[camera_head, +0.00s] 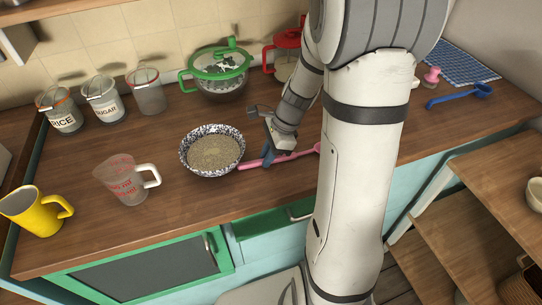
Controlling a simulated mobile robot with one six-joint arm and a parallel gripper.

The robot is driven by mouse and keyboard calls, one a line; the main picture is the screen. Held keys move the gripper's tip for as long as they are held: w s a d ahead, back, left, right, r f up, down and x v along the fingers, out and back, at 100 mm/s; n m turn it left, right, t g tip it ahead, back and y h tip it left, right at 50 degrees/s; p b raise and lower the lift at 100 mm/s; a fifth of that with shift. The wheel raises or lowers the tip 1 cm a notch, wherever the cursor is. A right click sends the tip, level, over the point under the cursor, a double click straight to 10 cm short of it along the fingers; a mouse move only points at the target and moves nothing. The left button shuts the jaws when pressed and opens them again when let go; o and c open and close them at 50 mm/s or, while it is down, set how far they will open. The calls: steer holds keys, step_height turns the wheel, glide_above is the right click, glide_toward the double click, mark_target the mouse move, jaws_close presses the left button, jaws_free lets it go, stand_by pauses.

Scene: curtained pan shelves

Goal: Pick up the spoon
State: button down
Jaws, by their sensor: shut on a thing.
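A pink spoon (297,155) lies across the wooden counter just right of the speckled bowl. Its left end is close to the bowl's rim, and its right end goes behind my arm. My gripper (267,157) is shut on the pink spoon's handle, left of its middle. I cannot tell whether the spoon touches the counter or is slightly above it. A blue ladle-like spoon (458,96) lies at the right of the counter, away from my gripper.
The speckled bowl (184,158) of grain stands left of my gripper. A measuring jug (120,182), yellow mug (32,212), glass jars (62,112), green pot (219,66) and red-lidded pot (284,60) stand around. Counter (200,205) is clear in front.

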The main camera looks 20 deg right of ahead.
steer(key=d+r, duration=0.2)
steer(key=d, duration=0.2)
steer(key=d+r, duration=0.3)
steer(key=d, duration=0.2)
steer(key=s+d+r, duration=0.1)
steer(key=d+r, duration=0.2)
steer(key=d, duration=0.2)
steer(key=shift+b, duration=0.3)
steer(key=c, duration=2)
jaws_free()
jaws_close()
steer(key=shift+s, duration=0.1)
